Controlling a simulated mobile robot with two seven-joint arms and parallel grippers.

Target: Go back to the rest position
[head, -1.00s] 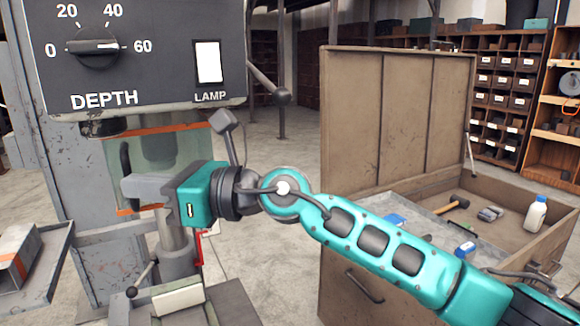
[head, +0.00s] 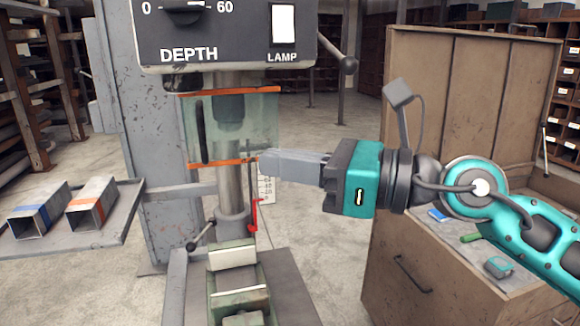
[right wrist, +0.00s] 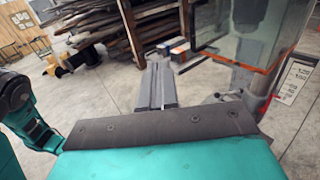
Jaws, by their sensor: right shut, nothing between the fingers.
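My right gripper (head: 268,163) reaches in from the right in the head view. Its grey fingers are together and hold nothing. In the right wrist view the same closed fingers (right wrist: 155,85) point away over the floor. My left gripper is not seen in the head view. A teal and black arm part of mine shows at the left edge of the right wrist view.
The drill press (head: 150,150) stands ahead, with a vise (head: 235,270) below its guard. A tray (head: 110,250) with two square tubes is at the left. A brown tool chest (head: 455,100) with an open lid stands right, behind my right arm. Open floor lies between.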

